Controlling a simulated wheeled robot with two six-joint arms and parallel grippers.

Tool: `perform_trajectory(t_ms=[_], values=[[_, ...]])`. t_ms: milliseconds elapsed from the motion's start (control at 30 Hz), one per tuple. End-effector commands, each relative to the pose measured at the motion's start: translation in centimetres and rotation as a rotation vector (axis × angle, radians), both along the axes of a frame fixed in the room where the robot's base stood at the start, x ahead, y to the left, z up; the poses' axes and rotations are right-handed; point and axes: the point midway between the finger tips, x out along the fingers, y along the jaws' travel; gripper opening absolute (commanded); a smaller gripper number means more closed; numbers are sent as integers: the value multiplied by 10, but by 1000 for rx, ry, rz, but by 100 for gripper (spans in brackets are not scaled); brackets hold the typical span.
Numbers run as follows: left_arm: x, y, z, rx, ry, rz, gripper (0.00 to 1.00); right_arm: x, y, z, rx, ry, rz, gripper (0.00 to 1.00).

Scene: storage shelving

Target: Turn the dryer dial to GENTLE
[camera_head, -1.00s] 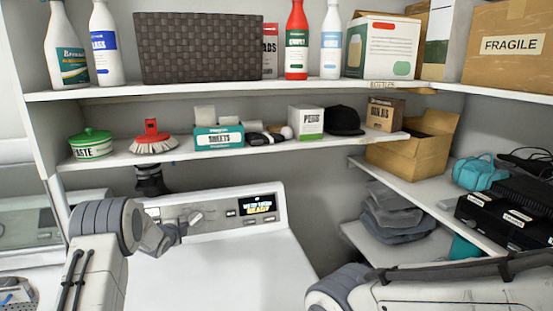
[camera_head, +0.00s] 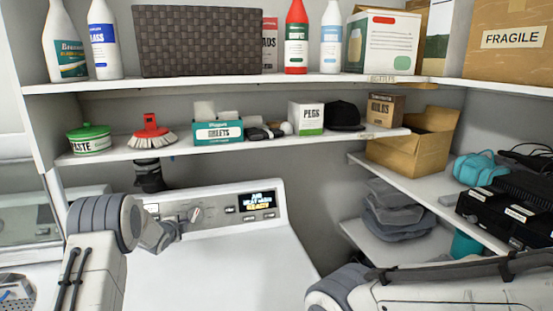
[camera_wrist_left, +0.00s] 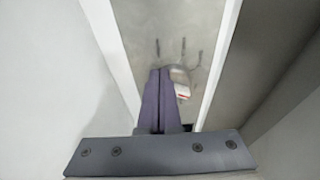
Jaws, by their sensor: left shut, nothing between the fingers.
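The white dryer (camera_head: 222,265) stands in the lower middle of the head view, with a grey control panel along its back. The dial (camera_head: 196,214) is on this panel, left of the lit display (camera_head: 257,201). In the left wrist view the dial (camera_wrist_left: 181,84) is a pale knob with a red mark, just right of the fingertips. My left gripper (camera_head: 181,221) is shut and empty, close beside the dial; its dark fingers (camera_wrist_left: 159,75) lie together. I cannot tell whether they touch the dial. The dial's setting is too small to read. My right gripper is out of view.
A shelf (camera_head: 240,146) above the dryer holds a green-lidded tin (camera_head: 90,139), a red brush (camera_head: 152,132) and boxes. A black object (camera_head: 149,178) hangs under it. A side shelf (camera_head: 410,185) is at right. The dryer top is clear.

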Motion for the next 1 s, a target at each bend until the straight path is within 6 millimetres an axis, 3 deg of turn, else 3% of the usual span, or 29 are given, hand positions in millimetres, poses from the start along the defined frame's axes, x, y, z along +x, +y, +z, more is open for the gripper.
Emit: perform_trajectory(t_ms=[467,1000], values=[[-5,6,-3,0,1,0,0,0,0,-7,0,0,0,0],[-54,-8,20,-1,1,1,0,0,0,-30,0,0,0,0]])
